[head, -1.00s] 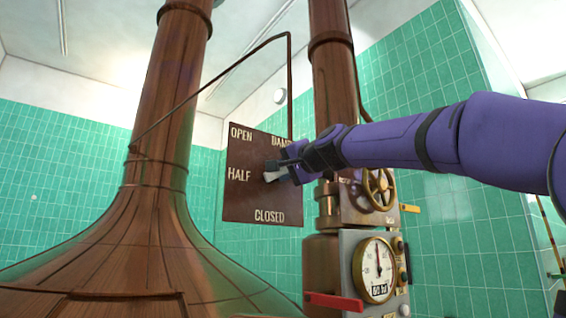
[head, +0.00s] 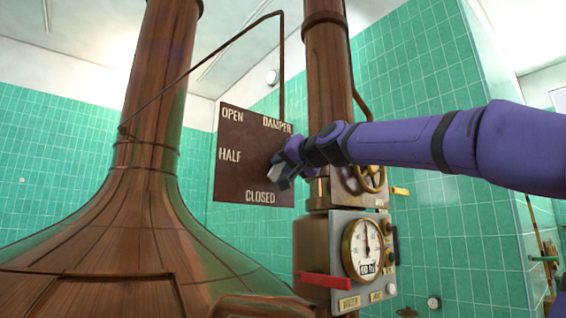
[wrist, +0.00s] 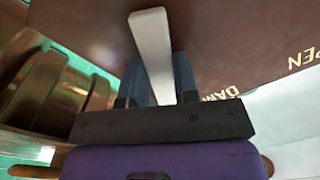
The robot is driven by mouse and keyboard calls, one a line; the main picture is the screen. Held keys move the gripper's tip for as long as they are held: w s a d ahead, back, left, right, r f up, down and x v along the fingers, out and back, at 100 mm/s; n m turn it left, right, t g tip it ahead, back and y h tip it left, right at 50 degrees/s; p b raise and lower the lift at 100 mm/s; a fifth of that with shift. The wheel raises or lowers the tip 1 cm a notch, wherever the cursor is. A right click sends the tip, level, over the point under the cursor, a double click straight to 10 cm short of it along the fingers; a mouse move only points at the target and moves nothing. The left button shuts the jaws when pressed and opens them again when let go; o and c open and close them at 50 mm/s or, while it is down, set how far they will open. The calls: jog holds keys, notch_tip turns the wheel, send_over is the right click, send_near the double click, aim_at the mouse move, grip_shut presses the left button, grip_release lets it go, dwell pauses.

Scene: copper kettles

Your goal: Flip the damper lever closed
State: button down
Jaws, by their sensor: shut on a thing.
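My gripper (head: 279,175) is at the plate's lower right, above and right of the word CLOSED. It is shut on the damper lever (wrist: 150,45), a pale flat bar running between the blue fingers in the wrist view.
A large copper kettle (head: 130,225) fills the left. Below my arm are a gauge panel (head: 340,225) with a round dial (head: 363,250), a red lever (head: 322,280) and a brass handwheel (head: 372,180). A thin pipe (head: 282,60) runs down behind the plate.

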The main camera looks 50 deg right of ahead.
jog(key=c, duration=0.9)
grip_release()
jog(key=v, duration=1)
jog(key=shift+s+a, duration=0.1)
jog(key=shift+s, duration=0.25)
jog(key=w+a+f+n+g+y, duration=0.25)
jog(key=a+f, duration=0.35)
jog(key=f, duration=0.3)
jog(key=w+a+f+n+g+y, duration=0.1)
jog(key=a+f+n+g, duration=0.15)
jog(key=a+f, duration=0.6)
jog(key=w+a+f+n+g+y, duration=0.1)
jog(key=w+a+f+n+g, duration=0.2)
jog(key=f, duration=0.8)
jog(key=s+a+f+g, duration=0.1)
jog(key=s+a+f, duration=0.1)
jog(key=f, duration=0.2)
jog(key=s+a+f+g, duration=0.1)
jog(key=s+a+f, duration=0.1)
jog(key=f, duration=0.2)
jog(key=s+a+f+n+g, duration=0.1)
jog(key=s+a+f+g, duration=0.1)
jog(key=f, duration=0.2)
jog(key=shift+s+f+h, duration=0.1)
jog(key=shift+s+h, duration=0.15)
